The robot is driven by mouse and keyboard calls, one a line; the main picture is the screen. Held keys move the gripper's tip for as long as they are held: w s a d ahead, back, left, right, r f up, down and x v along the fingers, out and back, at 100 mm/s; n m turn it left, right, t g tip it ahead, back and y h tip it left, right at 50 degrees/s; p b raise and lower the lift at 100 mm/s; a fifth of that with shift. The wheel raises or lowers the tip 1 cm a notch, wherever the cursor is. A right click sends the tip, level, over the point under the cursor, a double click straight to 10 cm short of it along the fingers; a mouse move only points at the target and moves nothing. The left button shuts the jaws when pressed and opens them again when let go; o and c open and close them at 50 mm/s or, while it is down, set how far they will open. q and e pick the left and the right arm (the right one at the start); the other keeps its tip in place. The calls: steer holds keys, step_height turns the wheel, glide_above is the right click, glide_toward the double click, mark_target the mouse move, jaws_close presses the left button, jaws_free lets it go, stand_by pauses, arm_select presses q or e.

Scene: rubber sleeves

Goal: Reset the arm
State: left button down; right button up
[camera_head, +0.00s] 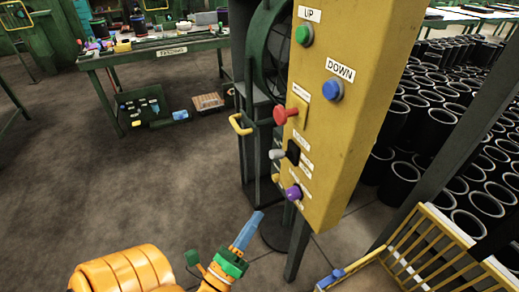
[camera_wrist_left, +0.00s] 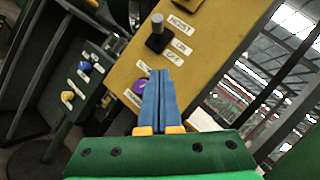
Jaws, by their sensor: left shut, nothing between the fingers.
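My left gripper (camera_head: 258,217) is shut and empty, with its blue fingers together, below and left of the yellow control panel (camera_head: 352,115). In the left wrist view, the shut left gripper (camera_wrist_left: 158,75) points up in front of the panel (camera_wrist_left: 210,45), partly covering a purple knob (camera_wrist_left: 139,87). I cannot tell whether it touches the knob. My orange left arm (camera_head: 125,270) comes in at the bottom of the head view. My right gripper is not in view.
The panel carries a green UP button (camera_head: 303,34), a blue DOWN button (camera_head: 333,89) and a red knob (camera_head: 285,115). Many black sleeves (camera_head: 485,203) stand at the right, behind a yellow rack (camera_head: 425,243). A green workbench (camera_head: 155,52) stands at the back left. The floor between is open.

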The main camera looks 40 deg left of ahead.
arm_select(q)
steer(key=shift+w+a+f, duration=0.1)
steer(key=shift+a, duration=0.1)
steer(key=s+d+f+n+g+h, duration=0.1)
steer(key=s+d+f+n+g, duration=0.25)
steer(key=f, duration=0.55)
steer(key=d+f+n+g+h, duration=0.1)
steer(key=d+f+n+g, duration=0.1)
steer(key=f+n+g, duration=0.5)
steer(key=s+d+f+n+g+h, duration=0.15)
steer(key=f+n, duration=0.25)
steer(key=f, duration=0.7)
steer(key=s+f+n+g, duration=0.4)
steer(key=s+f, duration=0.1)
steer(key=s, duration=0.3)
steer(key=s+f+n+g, duration=0.4)
steer(key=s+f, duration=0.1)
steer(key=s, duration=0.4)
steer(key=shift+a, duration=0.35)
steer(key=shift+r+n, duration=0.1)
steer(key=shift+n, duration=0.15)
